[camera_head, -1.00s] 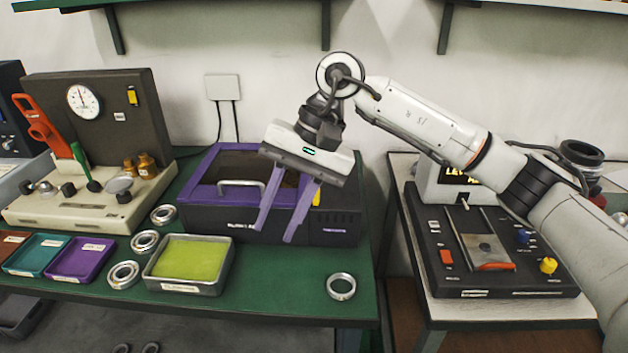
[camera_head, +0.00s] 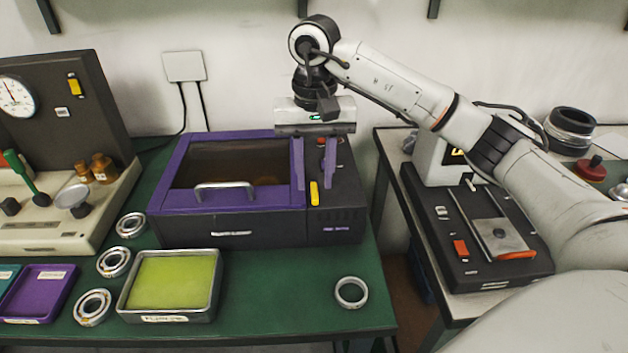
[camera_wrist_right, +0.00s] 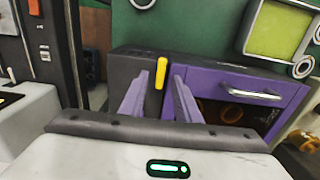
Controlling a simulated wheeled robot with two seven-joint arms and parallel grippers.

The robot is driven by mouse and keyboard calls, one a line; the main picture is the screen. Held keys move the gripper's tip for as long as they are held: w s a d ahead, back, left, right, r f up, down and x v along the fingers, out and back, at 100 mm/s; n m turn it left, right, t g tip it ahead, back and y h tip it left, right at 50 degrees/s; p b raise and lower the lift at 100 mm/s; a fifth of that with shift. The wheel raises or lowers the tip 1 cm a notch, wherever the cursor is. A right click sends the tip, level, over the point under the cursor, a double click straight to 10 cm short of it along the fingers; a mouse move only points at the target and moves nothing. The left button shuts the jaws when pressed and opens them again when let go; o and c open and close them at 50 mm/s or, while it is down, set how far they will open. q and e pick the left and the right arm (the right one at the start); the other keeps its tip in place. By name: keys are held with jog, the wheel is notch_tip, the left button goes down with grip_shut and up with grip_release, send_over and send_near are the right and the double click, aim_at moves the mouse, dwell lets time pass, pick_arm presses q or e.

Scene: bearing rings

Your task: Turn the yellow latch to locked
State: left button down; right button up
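The yellow latch (camera_head: 314,193) is a short bar on the top right part of the dark box with the purple-framed lid (camera_head: 178,196). In the head view it stands nearly upright, and it also shows in the right wrist view (camera_wrist_right: 161,73). My right gripper (camera_head: 314,188) is open, with its purple fingers above the box on either side of the latch in the picture. In the right wrist view the gripper (camera_wrist_right: 160,78) has the latch in line with the gap between its fingertips. I see no contact with the latch. My left gripper is not in view.
A tray with a yellow-green pad (camera_head: 218,290) sits in front of the box, with several metal rings beside it and one ring (camera_head: 351,292) to the right. A gauge panel (camera_head: 60,120) stands left. A control unit (camera_head: 470,270) is on the right table.

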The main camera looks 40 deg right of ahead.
jog(key=shift+f, duration=0.8)
grip_shut()
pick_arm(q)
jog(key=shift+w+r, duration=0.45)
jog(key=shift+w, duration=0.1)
